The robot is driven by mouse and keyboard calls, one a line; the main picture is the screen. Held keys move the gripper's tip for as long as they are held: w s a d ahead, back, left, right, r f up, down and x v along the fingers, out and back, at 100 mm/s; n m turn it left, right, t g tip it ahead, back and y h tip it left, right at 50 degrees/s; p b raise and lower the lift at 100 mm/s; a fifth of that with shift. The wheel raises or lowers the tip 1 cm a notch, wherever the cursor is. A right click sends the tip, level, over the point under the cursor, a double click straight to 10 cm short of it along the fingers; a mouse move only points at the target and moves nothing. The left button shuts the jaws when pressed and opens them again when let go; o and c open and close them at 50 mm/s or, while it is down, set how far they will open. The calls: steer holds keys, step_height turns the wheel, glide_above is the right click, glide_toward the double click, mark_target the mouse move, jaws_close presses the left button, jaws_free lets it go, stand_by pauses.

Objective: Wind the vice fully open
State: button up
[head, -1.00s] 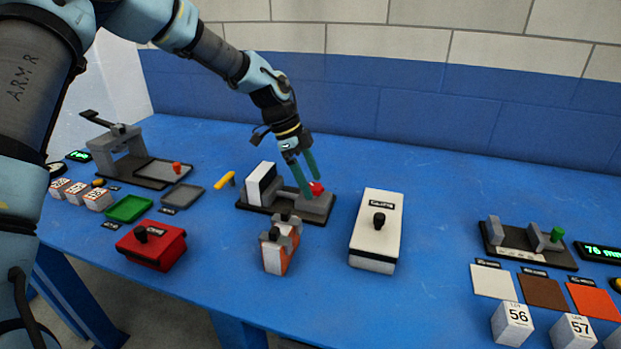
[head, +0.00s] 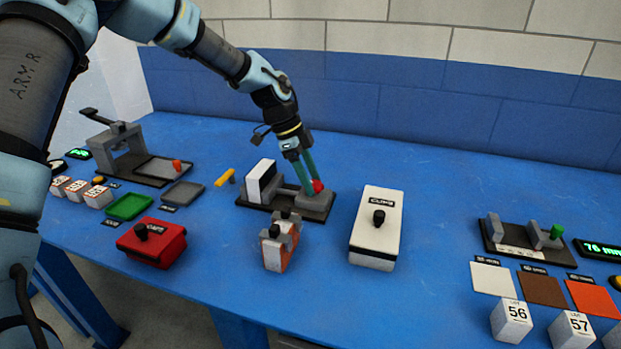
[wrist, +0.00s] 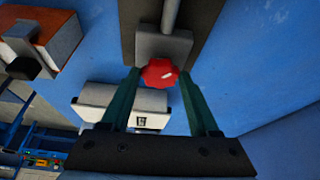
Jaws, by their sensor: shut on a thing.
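The vice (head: 314,204) stands mid-table in the head view, a grey body on a dark base with a red knob (head: 318,186) at its right end. A white-faced upright block (head: 262,180) stands at its left end. My gripper (head: 311,186) reaches down from above, its green fingers shut on the red knob. In the wrist view the red knob (wrist: 160,72) sits between the two fingertips (wrist: 159,76), in front of a grey block and rod. The fingers partly hide the middle of the vice in the head view.
A white box with a black knob (head: 376,228) stands close right of the vice. An orange-and-white block with grey clips (head: 276,252) stands in front, and a red box (head: 151,243) front left. A green-knobbed fixture (head: 525,242) is at right. Blue table behind the vice is clear.

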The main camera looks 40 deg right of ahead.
steer(key=shift+c, duration=1)
